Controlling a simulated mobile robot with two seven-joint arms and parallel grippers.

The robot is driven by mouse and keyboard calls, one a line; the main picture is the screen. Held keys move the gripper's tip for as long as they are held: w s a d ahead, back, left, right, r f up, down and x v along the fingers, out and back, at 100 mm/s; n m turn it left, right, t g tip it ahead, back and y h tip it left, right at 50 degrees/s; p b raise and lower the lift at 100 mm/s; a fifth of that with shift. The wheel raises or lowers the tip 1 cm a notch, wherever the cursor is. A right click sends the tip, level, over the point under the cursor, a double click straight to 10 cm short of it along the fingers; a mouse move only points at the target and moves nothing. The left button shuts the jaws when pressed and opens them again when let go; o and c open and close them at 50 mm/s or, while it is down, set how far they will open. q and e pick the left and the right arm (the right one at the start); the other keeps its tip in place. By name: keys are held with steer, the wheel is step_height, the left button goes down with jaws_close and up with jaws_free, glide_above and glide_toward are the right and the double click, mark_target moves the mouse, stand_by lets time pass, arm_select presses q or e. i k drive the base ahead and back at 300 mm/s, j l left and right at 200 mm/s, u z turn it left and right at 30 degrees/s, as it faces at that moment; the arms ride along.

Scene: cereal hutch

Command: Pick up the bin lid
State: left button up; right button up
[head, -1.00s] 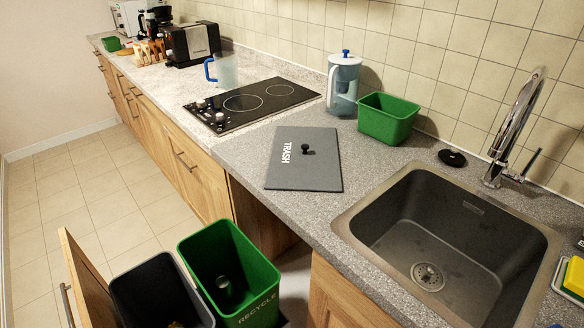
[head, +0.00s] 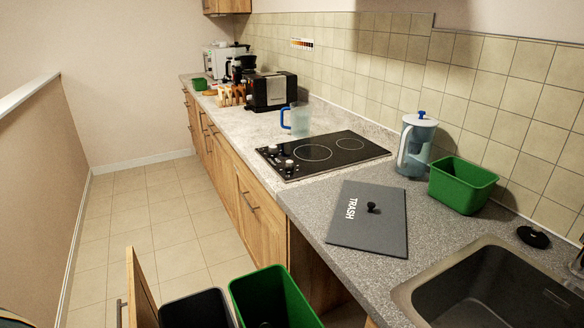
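The bin lid (head: 368,222) is a flat dark grey panel with white "TRASH" lettering and a small black knob (head: 373,207) near its middle. In the head view it lies flat on the grey speckled countertop, between the cooktop and the sink. Nothing touches it from above. A dark grey bin (head: 196,309) and a green bin (head: 276,298) stand side by side in the pulled-out cabinet below, both cut off by the bottom edge. Neither of my grippers shows in the view.
Right of the lid stand a green tub (head: 462,186) and a lidded pitcher (head: 415,145). The black cooktop (head: 322,154) lies beyond it, the sink (head: 488,290) in front. A clear mug (head: 298,119) and toaster (head: 270,92) are farther back. The tiled floor (head: 150,220) at left is clear.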

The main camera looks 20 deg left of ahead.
mark_target(370, 218)
steer(key=u, duration=1.05)
steer(key=k+j+u, duration=0.1)
steer(key=k+j, duration=0.4)
steer(key=k, duration=0.1)
